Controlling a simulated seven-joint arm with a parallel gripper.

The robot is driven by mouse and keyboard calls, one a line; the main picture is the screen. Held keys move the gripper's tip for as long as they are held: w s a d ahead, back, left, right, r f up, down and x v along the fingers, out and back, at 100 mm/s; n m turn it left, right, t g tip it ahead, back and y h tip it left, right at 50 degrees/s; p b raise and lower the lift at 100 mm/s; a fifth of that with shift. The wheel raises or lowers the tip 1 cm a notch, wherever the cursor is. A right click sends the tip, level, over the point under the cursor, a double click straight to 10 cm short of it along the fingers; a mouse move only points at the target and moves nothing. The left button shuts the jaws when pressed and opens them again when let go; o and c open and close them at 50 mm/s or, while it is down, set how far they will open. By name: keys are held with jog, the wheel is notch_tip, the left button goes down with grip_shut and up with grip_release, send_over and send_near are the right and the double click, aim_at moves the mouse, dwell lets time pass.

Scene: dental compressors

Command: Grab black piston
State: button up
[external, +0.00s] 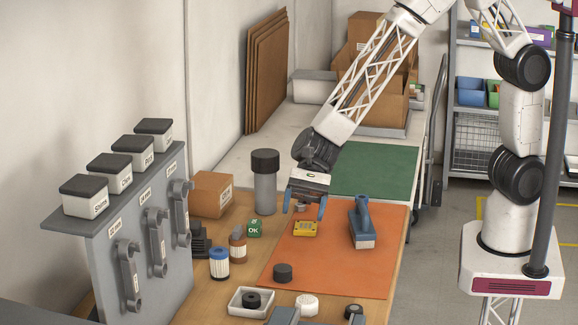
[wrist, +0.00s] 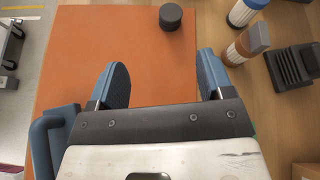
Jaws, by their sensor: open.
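A short black cylinder (external: 283,272), which looks like the black piston, stands upright on the orange mat (external: 352,280) near its left front part. In the wrist view the black cylinder (wrist: 171,17) is at the top, beyond my fingertips and between their lines. My gripper (external: 304,211) is open and empty, with blue fingers pointing down above the back of the mat. It also shows open in the wrist view (wrist: 163,62). The gripper is apart from the cylinder, behind it in the external view. A yellow device (external: 305,229) lies just below the gripper.
A blue-handled tool (external: 362,222) stands on the mat to the right. Brown (external: 238,245) and blue-white (external: 219,263) bottles stand left of the mat. A white tray (external: 238,311) holding a black ring and a white ridged part (external: 307,304) are in front. The mat around the cylinder is clear.

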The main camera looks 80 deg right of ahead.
aim_at(284, 265)
jog(key=a+f+m, duration=0.1)
jog(key=a+f, duration=0.1)
jog(key=w+a+f+m, duration=0.1)
jog(key=a, duration=0.1)
jog(key=a+f+m, duration=0.1)
jog(key=a+f, duration=0.1)
jog(key=shift+w+f+t+y, duration=0.3)
jog(key=shift+t+y, duration=0.1)
jog(key=shift+a, duration=0.15)
jog(key=shift+x, duration=1.2)
jog(key=shift+a, duration=0.1)
jog(key=shift+x, duration=2.5)
jog(key=shift+s+r, duration=0.1)
jog(key=shift+s, duration=0.05)
jog(key=c, duration=1)
jog(key=shift+c, duration=0.2)
